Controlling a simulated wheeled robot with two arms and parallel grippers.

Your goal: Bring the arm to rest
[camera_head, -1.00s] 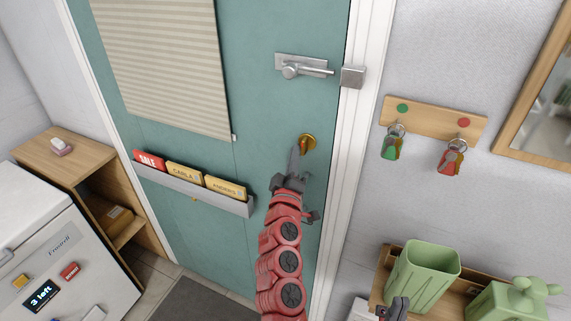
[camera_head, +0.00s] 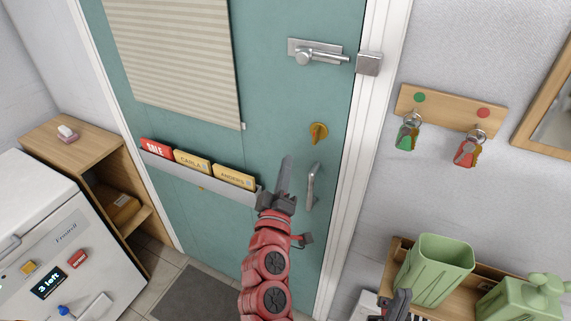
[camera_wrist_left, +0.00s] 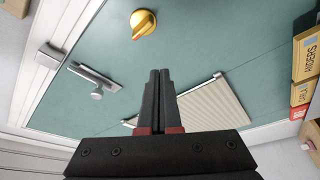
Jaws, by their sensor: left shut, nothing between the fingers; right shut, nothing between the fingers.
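My left gripper (camera_head: 286,176) is in front of the teal door (camera_head: 205,235), below and left of a round gold knob (camera_head: 318,131). Its fingers are together and empty, also in the left wrist view (camera_wrist_left: 160,76). The gold knob shows in the left wrist view (camera_wrist_left: 143,23), apart from the fingers. A silver door handle (camera_head: 313,186) is just right of the left gripper. My right gripper (camera_head: 402,296) shows only in part at the bottom edge of the head view, near the wooden shelf; it looks shut and empty.
A metal latch (camera_head: 318,52) is high on the door. A card rack (camera_head: 205,175) is left of the gripper. Keys hang on a wooden board (camera_head: 450,110) at the right. A green bin (camera_head: 435,270) stands on a shelf. A white fridge (camera_head: 50,230) is at the left.

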